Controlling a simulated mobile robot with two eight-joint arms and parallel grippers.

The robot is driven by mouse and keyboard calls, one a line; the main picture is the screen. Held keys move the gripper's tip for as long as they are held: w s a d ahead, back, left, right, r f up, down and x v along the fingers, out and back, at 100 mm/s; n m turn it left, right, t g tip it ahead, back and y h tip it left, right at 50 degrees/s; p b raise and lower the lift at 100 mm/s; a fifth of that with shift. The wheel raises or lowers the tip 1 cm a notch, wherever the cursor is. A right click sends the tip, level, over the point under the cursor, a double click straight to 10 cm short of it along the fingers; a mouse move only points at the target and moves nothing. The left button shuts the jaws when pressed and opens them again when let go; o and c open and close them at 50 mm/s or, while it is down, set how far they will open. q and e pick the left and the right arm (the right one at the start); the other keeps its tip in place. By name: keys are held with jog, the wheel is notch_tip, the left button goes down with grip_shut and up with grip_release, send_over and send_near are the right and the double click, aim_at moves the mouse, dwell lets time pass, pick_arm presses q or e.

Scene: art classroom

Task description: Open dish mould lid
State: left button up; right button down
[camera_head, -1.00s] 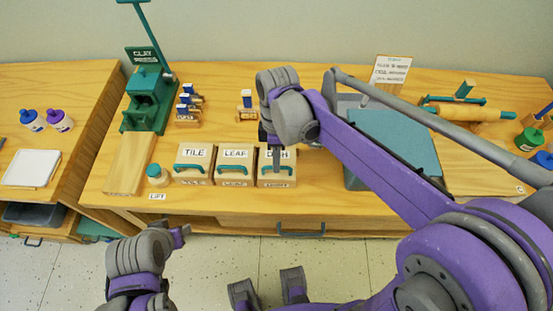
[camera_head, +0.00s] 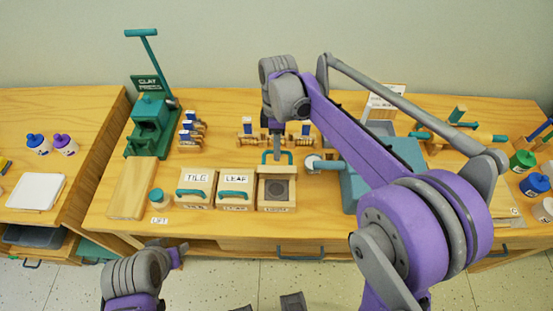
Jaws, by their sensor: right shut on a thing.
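The dish mould (camera_head: 277,206) is the rightmost of three wooden box moulds on the table. Its top is uncovered and a dark round hollow shows inside. Its lid is swung up at the back edge, with the green handle (camera_head: 290,157) at the top; most of the lid's face is hard to make out. My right gripper (camera_head: 277,153) is shut on the handle, above and behind the box. My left gripper (camera_head: 180,255) is low in front of the table, away from the moulds; its jaws are too unclear to read.
The tile mould (camera_head: 195,190) and leaf mould (camera_head: 236,190) stand closed to the left. A green clay press (camera_head: 150,125) is at the back left. Small stamps stand behind the moulds.

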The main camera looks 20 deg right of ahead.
pick_arm(q)
jog(key=shift+s, duration=0.35)
pick_arm(e)
jog(key=w+d+f+g, duration=0.1)
jog(key=w+f, duration=0.3)
jog(key=w, duration=0.5)
jog(key=shift+d, duration=0.8)
pick_arm(q)
jog(key=shift+a, duration=0.1)
pick_arm(e)
jog(key=shift+f, duration=0.2)
jog(key=c, duration=1.1)
grip_release()
jog(key=shift+d, duration=0.1)
jog(key=shift+o, duration=1.1)
jog(key=shift+w+f, duration=0.15)
jog(key=shift+w, duration=0.1)
pick_arm(q)
jog(key=shift+w, duration=0.3)
